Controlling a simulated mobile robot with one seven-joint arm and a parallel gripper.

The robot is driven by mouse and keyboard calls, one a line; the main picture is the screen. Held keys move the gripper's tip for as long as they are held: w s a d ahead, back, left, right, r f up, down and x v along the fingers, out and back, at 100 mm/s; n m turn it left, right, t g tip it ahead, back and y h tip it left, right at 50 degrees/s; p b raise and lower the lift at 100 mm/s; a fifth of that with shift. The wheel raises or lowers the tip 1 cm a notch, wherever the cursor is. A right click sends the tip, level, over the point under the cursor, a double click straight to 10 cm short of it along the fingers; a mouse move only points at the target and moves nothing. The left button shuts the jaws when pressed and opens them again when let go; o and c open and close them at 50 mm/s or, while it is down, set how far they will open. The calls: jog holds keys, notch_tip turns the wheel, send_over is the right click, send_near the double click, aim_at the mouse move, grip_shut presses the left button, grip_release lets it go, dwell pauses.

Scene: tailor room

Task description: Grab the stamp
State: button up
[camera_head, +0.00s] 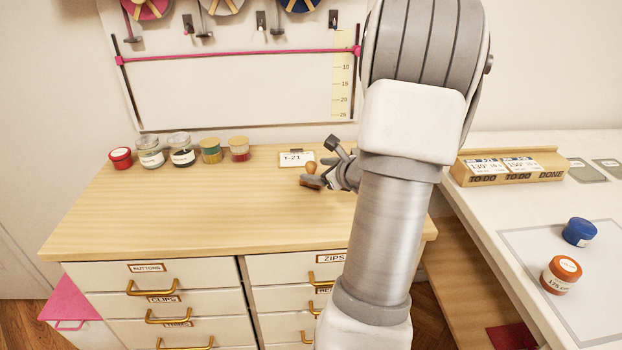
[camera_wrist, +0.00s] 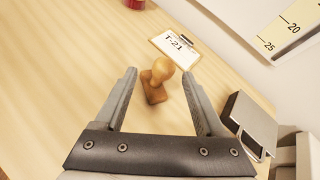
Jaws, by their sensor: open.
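The stamp (camera_wrist: 155,83) is a brown wooden piece with a round knob handle and a block base. In the wrist view it stands on the wooden cabinet top, in the gap between the fingertips of my gripper (camera_wrist: 161,72). The jaws are open, with a finger on each side of it, and neither clearly touches it. In the head view the stamp (camera_head: 310,168) shows just left of my gripper (camera_head: 327,172), whose fingers are partly hidden by my arm.
A clipboard card marked T-21 (camera_head: 296,158) lies just behind the stamp. Several jars (camera_head: 182,155) stand at the back left of the cabinet top (camera_head: 200,220). Its front left is clear. A white table (camera_head: 480,215) with a wooden card holder (camera_head: 510,172) is at the right.

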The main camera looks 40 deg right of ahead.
aim_at(314, 168)
jog(key=x, duration=0.4)
jog(key=shift+d+r, duration=0.1)
jog(key=shift+d, duration=0.1)
grip_shut()
